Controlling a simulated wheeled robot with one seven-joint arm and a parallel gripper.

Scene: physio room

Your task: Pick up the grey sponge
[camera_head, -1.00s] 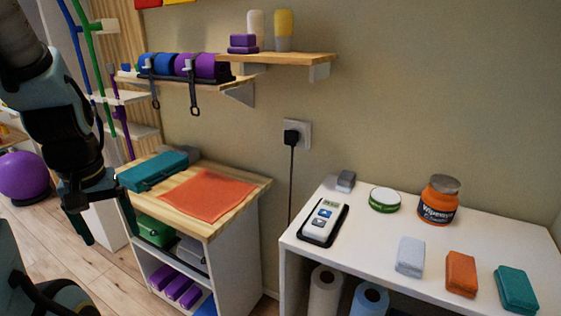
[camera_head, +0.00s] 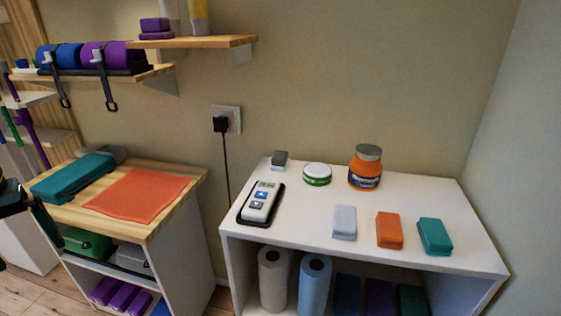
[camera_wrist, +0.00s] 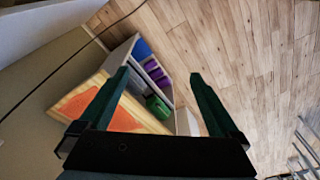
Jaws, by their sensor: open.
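A small grey sponge (camera_head: 280,158), darker on top and paler below, lies at the back left of the white table (camera_head: 465,215). My gripper (camera_wrist: 158,76) is open and empty in the wrist view, its two dark green fingers wide apart. In the head view only a part of my gripper shows at the left edge, far to the left of the sponge and beside the wooden-topped cabinet. The sponge does not show in the wrist view.
Near the sponge are a device (camera_head: 261,201) on a black tray, a round tin (camera_head: 317,175) and an orange jar (camera_head: 365,170). Light grey (camera_head: 344,222), orange (camera_head: 389,230) and teal (camera_head: 435,236) blocks line the front. A wall shelf (camera_head: 205,47) overhangs the left.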

